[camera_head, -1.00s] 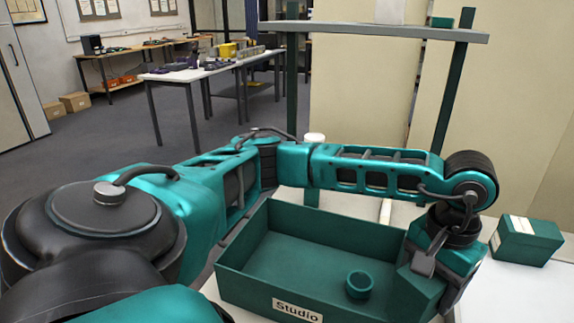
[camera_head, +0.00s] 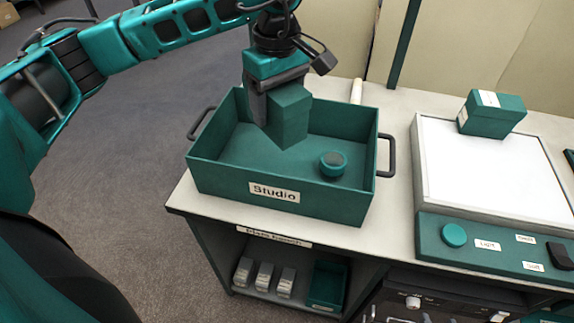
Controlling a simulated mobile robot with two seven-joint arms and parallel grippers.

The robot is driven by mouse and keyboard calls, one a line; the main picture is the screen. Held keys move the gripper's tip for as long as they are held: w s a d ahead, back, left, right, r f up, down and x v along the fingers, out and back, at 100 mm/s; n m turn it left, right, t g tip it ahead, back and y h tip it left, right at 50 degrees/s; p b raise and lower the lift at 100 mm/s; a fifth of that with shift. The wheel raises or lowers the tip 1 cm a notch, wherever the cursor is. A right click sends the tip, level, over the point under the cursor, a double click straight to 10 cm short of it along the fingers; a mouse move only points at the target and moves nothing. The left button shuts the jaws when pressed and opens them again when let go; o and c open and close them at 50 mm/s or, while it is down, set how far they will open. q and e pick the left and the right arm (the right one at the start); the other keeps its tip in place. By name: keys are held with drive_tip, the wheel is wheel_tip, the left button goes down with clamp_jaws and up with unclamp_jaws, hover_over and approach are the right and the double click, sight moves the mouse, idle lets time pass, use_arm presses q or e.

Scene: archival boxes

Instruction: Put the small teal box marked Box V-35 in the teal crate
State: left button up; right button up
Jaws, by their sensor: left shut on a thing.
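The teal crate (camera_head: 225,180), labelled "Studio", stands on the pale bench top with black handles at its ends. My left gripper (camera_head: 268,108) points down over the crate's back part. It is shut on a small teal box (camera_head: 291,118), whose lower end reaches below the crate's rim line in the picture. I cannot tell whether the box touches the floor of the crate. No marking is readable on it. My right gripper is not in view.
A small round teal pot (camera_head: 333,164) is in the crate's right part. Another teal box with white labels (camera_head: 493,118) sits on the white panel (camera_head: 480,170) at right. A control strip with a teal knob (camera_head: 454,235) runs along the panel's front.

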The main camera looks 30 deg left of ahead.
use_arm(q)
drive_tip(key=a+n, duration=0.1)
drive_tip(key=n, duration=0.2)
drive_tip(key=w+a+r+n+b, duration=0.1)
drive_tip(key=n, duration=0.3)
drive_tip(key=w+a+r+n, duration=0.1)
drive_tip(key=a+n, duration=0.1)
drive_tip(key=n, duration=0.1)
drive_tip(key=shift+n, duration=0.3)
drive_tip(key=a+r+n+b, duration=0.25)
drive_tip(key=a+n, duration=0.25)
drive_tip(key=n, duration=1)
drive_tip(key=shift+w+a+f+b, duration=0.15)
drive_tip(key=shift+f+b, duration=0.75)
drive_tip(key=shift+f, duration=3.95)
drive_tip(key=shift+w+d+f+b, duration=0.2)
drive_tip(key=shift+f+b, duration=0.7)
drive_tip(key=shift+f, duration=3.95)
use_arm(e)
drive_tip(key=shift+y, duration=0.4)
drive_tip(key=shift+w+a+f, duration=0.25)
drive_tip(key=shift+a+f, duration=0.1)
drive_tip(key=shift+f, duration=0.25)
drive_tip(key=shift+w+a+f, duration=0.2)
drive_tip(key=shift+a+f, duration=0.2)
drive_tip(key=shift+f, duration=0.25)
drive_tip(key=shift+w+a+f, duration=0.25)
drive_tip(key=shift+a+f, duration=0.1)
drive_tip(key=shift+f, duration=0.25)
